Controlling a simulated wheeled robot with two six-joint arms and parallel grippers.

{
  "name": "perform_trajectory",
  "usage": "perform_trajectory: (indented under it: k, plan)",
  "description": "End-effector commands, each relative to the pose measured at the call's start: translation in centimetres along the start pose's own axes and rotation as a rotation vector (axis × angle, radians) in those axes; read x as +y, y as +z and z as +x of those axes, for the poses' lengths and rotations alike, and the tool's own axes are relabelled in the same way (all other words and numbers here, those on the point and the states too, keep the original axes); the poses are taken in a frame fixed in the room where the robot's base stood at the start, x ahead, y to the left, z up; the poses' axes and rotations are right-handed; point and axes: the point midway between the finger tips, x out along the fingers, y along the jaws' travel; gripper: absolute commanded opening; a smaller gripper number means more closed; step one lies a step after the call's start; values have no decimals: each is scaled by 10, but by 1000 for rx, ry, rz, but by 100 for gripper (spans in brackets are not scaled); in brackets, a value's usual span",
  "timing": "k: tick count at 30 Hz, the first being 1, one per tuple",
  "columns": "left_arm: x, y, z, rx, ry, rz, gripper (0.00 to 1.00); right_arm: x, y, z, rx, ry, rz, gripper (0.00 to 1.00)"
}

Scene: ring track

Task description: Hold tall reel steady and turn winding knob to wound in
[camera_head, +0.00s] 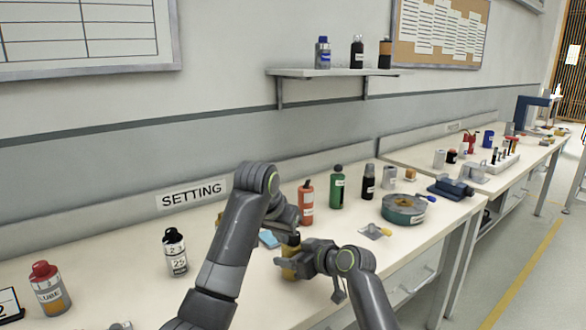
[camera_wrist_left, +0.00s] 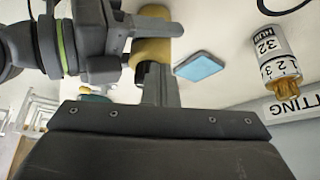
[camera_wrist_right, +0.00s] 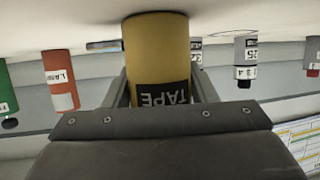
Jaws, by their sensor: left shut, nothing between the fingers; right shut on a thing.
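The tall reel is a yellow cylinder with a dark label reading TAPE (camera_wrist_right: 157,45); in the head view only a little of it (camera_head: 287,272) shows between my grippers. My right gripper (camera_head: 285,262) is shut around its body, with one finger on each side in the right wrist view (camera_wrist_right: 160,85). My left gripper (camera_head: 292,238) is shut with nothing between its fingers, close above the reel's end. In the left wrist view its fingers (camera_wrist_left: 160,82) are beside the dark end of the yellow reel (camera_wrist_left: 152,48). I cannot make out the winding knob clearly.
A blue pad (camera_head: 268,239) lies just behind the reel. A red bottle (camera_head: 306,203), a green bottle (camera_head: 337,188) and a numbered black-topped bottle (camera_head: 175,252) stand nearby. A flat round green-and-grey item (camera_head: 403,209) lies to the right. The bench front is partly clear.

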Motion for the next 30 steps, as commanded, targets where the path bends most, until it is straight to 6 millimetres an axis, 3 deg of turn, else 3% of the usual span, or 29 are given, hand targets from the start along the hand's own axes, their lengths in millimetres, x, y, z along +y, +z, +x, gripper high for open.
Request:
perform_trajectory:
  k: [8,21,30]
  plan:
    - [-2,3,-7,2,0,1,0,-1,0,0,0,-2,2,24]
    - [-2,-20,-50,0,0,1,0,0,0,0,0,0,1,24]
    - [-2,-23,-56,-1,0,1,0,0,0,0,0,1,1,24]
